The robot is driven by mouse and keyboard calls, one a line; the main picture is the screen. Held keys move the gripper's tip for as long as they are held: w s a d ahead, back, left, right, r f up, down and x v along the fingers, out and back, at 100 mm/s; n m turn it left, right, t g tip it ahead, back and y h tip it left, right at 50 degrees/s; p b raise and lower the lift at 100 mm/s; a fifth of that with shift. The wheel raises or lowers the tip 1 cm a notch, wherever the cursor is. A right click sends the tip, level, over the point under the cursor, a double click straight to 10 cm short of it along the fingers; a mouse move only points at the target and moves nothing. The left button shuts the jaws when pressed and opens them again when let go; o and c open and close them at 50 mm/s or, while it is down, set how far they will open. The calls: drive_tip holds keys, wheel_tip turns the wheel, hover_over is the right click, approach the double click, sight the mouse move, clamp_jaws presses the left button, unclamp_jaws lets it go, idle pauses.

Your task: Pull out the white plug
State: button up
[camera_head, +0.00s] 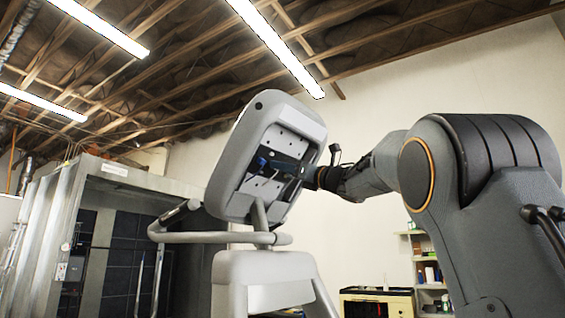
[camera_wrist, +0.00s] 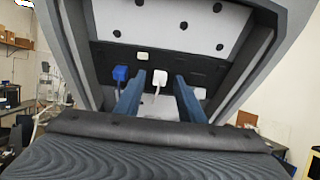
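The white plug (camera_wrist: 159,77) sits in the dark board inside the open back of the grey console (camera_head: 241,150), with a white cable hanging below it. In the wrist view it appears between the two fingers of my gripper (camera_wrist: 159,86), with a visible gap on either side. My gripper is open and reaches into the console's opening; whether the fingertips are level with the plug in depth is unclear. A blue plug (camera_wrist: 120,73) sits just left of the left finger. In the head view the white plug cannot be made out.
The console's raised rim surrounds my gripper closely. A small pale socket (camera_wrist: 143,56) is above the plugs. The console stands on the elliptical's post with a curved handlebar (camera_head: 215,238). A shelf (camera_head: 428,270) and a low cabinet (camera_head: 377,303) stand behind at the right.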

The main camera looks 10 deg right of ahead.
drive_tip(key=shift+w+a+r, duration=0.15)
drive_tip(key=shift+w+a, duration=0.15)
drive_tip(key=shift+w, duration=0.15)
clamp_jaws()
